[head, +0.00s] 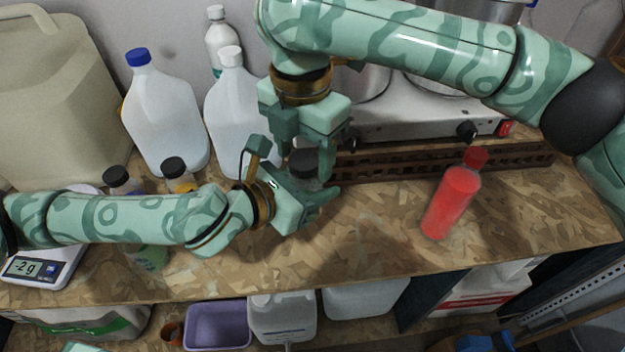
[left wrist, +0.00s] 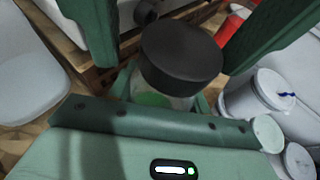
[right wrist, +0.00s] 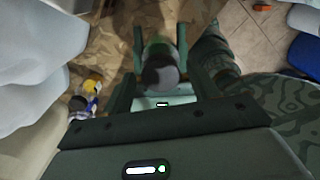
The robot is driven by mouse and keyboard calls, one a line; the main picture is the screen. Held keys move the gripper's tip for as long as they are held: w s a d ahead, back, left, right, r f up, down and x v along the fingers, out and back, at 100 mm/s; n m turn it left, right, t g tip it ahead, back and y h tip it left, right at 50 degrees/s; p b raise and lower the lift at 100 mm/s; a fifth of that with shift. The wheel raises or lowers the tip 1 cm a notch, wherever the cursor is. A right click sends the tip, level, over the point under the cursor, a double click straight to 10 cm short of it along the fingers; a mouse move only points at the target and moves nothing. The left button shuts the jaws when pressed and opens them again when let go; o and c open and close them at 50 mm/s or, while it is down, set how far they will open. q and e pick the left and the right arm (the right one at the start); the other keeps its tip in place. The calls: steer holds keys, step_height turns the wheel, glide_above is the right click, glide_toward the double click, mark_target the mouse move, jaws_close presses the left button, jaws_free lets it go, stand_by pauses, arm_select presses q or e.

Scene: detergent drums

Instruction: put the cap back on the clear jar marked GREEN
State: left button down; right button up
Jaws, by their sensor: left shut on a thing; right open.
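A clear jar with something green in or on it (left wrist: 160,98) is between the fingers of my left gripper (head: 310,187), which is shut on it. A black cap (left wrist: 181,56) sits on top of the jar; I cannot tell whether it is fully seated. In the head view the cap (head: 303,160) shows between the grippers, and the jar is mostly hidden. My right gripper (head: 306,155) is open and points down over the cap, its fingers on either side. The cap also shows in the right wrist view (right wrist: 160,76). The jar's marking is not readable.
Black-capped jars (head: 116,177) (head: 174,167) stand behind my left arm, near a scale (head: 55,262). White jugs (head: 165,115) stand at the back. A red bottle (head: 452,200) stands right of the grippers. A slotted dark rail (head: 440,163) runs behind; the wooden bench front is clear.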

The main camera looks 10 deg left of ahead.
steer(key=c, duration=1)
steer(key=o, duration=1.1)
steer(key=shift+o, duration=0.2)
steer(key=shift+r, duration=0.15)
step_height(320, 180, up, 12)
